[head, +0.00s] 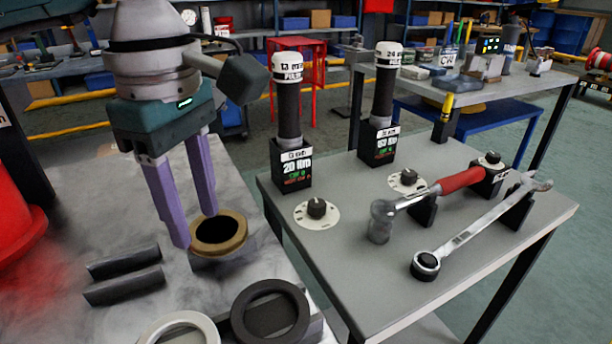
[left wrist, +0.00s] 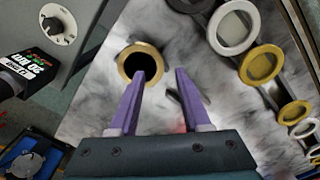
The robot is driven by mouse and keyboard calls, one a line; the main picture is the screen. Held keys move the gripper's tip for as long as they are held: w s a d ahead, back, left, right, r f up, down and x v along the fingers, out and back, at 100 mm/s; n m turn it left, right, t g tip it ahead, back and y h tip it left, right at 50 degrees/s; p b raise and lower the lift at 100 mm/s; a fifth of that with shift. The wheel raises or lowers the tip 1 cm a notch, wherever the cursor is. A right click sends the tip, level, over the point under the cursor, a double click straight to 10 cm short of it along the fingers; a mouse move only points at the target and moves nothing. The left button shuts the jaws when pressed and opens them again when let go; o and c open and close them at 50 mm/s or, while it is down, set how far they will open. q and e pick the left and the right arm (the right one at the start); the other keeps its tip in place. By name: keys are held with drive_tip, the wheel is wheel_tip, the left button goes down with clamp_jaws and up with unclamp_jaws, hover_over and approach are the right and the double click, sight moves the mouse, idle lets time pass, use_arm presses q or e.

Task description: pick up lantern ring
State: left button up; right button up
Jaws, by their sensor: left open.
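A brass-coloured ring (head: 218,235) around a dark opening is at the right part of the grey-streaked worktop; it also shows in the left wrist view (left wrist: 128,75). No label tells which ring is the lantern ring; this brass one is closest to my gripper. My left gripper (head: 194,228) is open and points down at the ring's left side in the head view. In the left wrist view, one finger of my gripper (left wrist: 160,73) overlaps the ring's lower rim and the other is off to its right. Nothing is between the fingers. My right gripper is not in view.
A dark ring (head: 270,284) and a pale ring (head: 180,318) sit at the front edge. Two dark bars (head: 123,285) lie left of the brass ring. A separate grey table (head: 350,205) at right holds torque tools and wrenches. A red object (head: 15,225) stands far left.

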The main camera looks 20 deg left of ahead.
sight(206, 245)
use_arm(q)
wheel_tip(206, 245, down, 4)
drive_tip(key=shift+r, duration=0.2)
drive_tip(key=shift+c, duration=0.3)
clamp_jaws()
drive_tip(key=shift+w, duration=0.1)
